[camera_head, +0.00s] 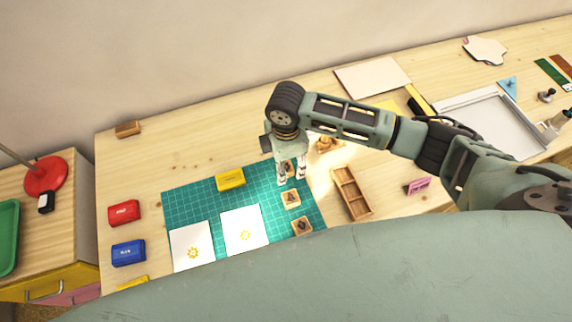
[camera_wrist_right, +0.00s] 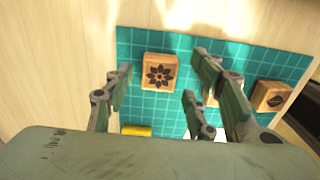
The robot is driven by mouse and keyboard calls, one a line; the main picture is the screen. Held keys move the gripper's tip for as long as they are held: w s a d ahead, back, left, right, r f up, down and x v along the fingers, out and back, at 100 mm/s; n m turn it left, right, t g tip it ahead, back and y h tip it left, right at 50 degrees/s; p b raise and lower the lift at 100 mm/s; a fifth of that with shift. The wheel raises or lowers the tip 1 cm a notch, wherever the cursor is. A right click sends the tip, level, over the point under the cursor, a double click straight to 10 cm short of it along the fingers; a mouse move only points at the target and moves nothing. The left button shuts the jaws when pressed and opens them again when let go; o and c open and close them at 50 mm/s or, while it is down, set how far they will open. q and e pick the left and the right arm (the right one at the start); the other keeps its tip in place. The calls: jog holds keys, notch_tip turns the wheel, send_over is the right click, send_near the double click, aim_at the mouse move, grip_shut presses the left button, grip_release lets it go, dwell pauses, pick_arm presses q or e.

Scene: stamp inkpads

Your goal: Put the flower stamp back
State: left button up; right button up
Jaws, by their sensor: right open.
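The flower stamp (camera_wrist_right: 160,73) is a small wooden block with a dark flower on its upper face. It lies on the green cutting mat (camera_wrist_right: 137,104) in the right wrist view. In the head view the stamp (camera_head: 288,165) is partly hidden by my right gripper. My right gripper (camera_head: 291,181) points down over the mat's upper right part, open and empty. In the wrist view its fingers (camera_wrist_right: 163,75) spread to either side of the stamp. A wooden compartment tray (camera_head: 338,178) stands to the right of the mat. My left gripper is not in view.
Two more wooden stamps, one (camera_head: 291,199) and another (camera_head: 301,225), lie nearer on the mat. A yellow inkpad (camera_head: 230,179) and two sheets (camera_head: 192,262) with yellow flower prints are to the left. Red (camera_head: 124,213) and blue (camera_head: 128,252) inkpads sit beyond the mat's left edge.

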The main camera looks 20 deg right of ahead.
notch_tip(320, 180, up, 10)
jog(key=shift+r, duration=0.15)
dwell(0.3)
